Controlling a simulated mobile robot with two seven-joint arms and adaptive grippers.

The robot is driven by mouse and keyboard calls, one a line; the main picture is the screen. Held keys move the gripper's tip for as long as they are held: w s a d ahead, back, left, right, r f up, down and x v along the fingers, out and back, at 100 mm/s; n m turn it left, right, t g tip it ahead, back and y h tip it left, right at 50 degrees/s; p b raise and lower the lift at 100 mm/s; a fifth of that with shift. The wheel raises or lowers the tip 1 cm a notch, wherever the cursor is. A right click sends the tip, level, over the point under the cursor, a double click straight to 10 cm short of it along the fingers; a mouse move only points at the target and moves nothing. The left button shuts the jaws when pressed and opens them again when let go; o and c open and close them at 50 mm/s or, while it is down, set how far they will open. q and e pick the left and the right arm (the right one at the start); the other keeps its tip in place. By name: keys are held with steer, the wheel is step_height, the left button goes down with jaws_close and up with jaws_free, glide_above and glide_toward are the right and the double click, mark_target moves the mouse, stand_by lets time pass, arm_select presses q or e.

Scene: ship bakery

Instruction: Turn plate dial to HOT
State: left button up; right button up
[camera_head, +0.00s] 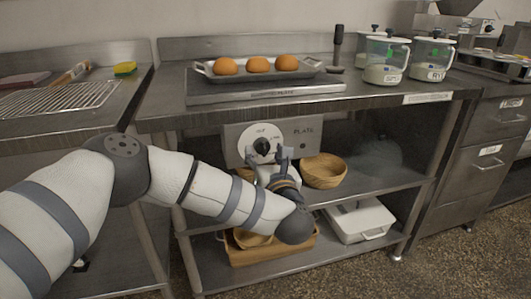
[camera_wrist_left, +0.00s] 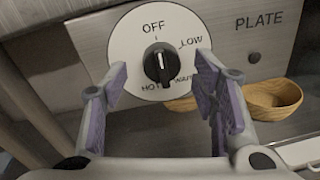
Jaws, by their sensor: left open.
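The plate dial (camera_head: 262,146) is a black knob on a round white face, on a grey panel marked PLATE below the counter. In the left wrist view the knob (camera_wrist_left: 161,64) stands in the middle of the face, with OFF above it, LOW and WARM to the right and HOT at the lower left. A pale line runs nearly upright on the knob; I cannot tell which end is the pointer. My left gripper (camera_head: 266,154) is open in front of the dial, its purple-padded fingers (camera_wrist_left: 160,70) on either side of the knob, apart from it. My right gripper is not in view.
A tray (camera_head: 312,72) with orange-brown round items sits on the hot plate (camera_head: 260,93) above the dial. A wooden bowl (camera_head: 323,171) stands on the shelf right of the gripper. Glass jars (camera_head: 386,60) stand on the counter. A wire rack (camera_head: 60,98) lies at left.

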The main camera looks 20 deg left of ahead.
arm_select(q)
steer(key=shift+x, duration=0.9)
steer(key=shift+d, duration=0.1)
steer(key=c, duration=1.2)
